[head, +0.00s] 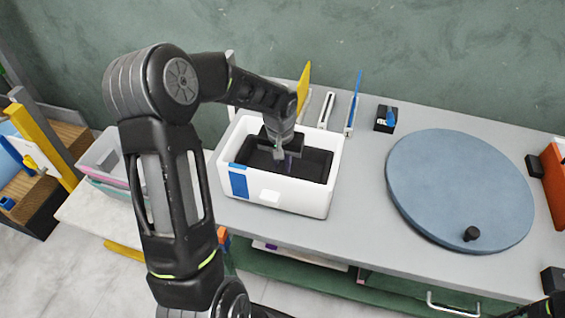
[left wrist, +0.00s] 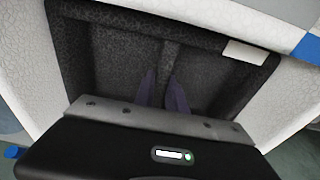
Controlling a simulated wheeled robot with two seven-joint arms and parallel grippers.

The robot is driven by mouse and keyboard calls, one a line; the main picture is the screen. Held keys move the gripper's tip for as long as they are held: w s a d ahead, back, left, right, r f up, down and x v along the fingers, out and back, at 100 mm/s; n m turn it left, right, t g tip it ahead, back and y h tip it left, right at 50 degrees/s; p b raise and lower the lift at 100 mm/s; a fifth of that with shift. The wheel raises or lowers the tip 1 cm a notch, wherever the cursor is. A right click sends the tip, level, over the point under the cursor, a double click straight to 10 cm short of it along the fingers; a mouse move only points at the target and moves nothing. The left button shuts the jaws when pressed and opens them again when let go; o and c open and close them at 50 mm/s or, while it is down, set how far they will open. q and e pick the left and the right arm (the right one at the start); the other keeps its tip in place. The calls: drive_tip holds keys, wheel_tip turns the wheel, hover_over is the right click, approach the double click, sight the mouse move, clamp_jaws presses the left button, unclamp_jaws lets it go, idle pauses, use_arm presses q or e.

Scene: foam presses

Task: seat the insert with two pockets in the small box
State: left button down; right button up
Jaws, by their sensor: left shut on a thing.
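The small box (head: 284,196) is white with a blue patch on its front left, and it stands on the grey table. The dark foam insert (head: 317,165) is inside the box, below the rim. In the left wrist view the insert (left wrist: 95,60) shows two pockets with a divider between them, inside the white walls of the box (left wrist: 210,15). My left gripper (head: 288,160) reaches down into the box and is shut on the insert's divider; its fingertips (left wrist: 163,95) show there too. Whether the insert touches the box floor is hidden. At the lower right edge only a dark piece of my right arm shows.
A round blue turntable (head: 460,185) with a black knob (head: 471,233) takes up the table's right side. A small black block with blue (head: 386,119), a blue-edged upright (head: 353,105) and a yellow panel (head: 303,85) stand behind. Stacked bins (head: 103,160) are at left.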

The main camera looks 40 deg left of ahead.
sight(281, 166)
use_arm(q)
drive_tip(key=c, duration=1.4)
unclamp_jaws()
drive_tip(key=shift+o, duration=0.2)
drive_tip(key=shift+r+p, duration=0.2)
drive_tip(key=shift+p, duration=0.15)
drive_tip(key=shift+r, duration=0.35)
wheel_tip(281, 166, up, 11)
drive_tip(key=s+b, duration=0.1)
drive_tip(key=shift+s+d+b, duration=0.2)
drive_tip(key=shift+d+b, duration=0.05)
drive_tip(key=shift+b, duration=0.15)
